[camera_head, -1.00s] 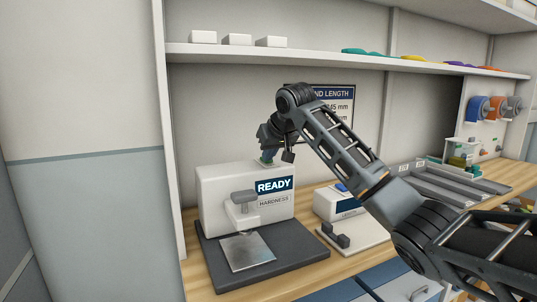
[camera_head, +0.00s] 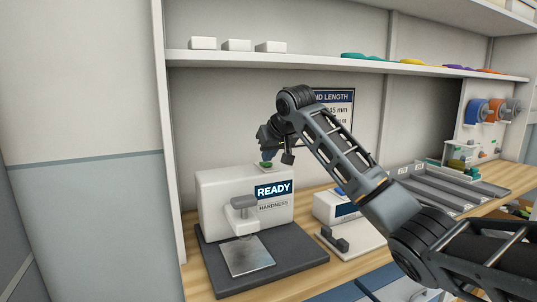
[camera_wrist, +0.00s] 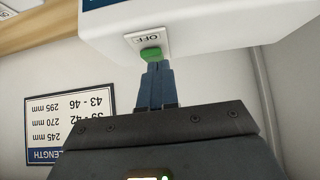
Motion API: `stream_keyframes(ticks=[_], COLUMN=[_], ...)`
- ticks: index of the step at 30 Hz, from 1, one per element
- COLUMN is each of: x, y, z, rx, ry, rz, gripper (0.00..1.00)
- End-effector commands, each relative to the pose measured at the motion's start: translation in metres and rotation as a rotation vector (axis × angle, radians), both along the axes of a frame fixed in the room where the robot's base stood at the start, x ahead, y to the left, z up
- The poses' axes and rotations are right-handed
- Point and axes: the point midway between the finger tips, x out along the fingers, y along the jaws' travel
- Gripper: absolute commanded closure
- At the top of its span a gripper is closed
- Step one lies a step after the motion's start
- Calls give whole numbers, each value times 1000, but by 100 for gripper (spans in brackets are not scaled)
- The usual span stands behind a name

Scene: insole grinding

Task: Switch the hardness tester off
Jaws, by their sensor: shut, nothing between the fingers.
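The hardness tester (camera_head: 215,197) is a white machine on a dark base with a metal plate. Its display (camera_head: 273,189) reads READY. A green button (camera_head: 265,164) sits on its top. In the wrist view the green button (camera_wrist: 151,54) is beside a label (camera_wrist: 149,40) reading OFF, upside down. My gripper (camera_head: 267,157) points down just above the button. In the wrist view my gripper's (camera_wrist: 153,66) fingers are together and empty, with the tips at the button. I cannot tell whether they touch it.
A second white device (camera_head: 335,206) stands to the right of the tester. A size chart (camera_head: 335,110) hangs on the wall behind my arm. A shelf (camera_head: 320,60) runs above. Grey trays (camera_head: 430,190) lie farther right.

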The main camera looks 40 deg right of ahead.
Motion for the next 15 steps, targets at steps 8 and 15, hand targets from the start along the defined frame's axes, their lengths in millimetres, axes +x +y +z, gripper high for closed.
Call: stream_keyframes(ticks=[8,15], x=[3,11], y=[1,3], z=[14,46], rx=[-1,1], ry=[0,1], rz=[2,2], gripper=[100,100])
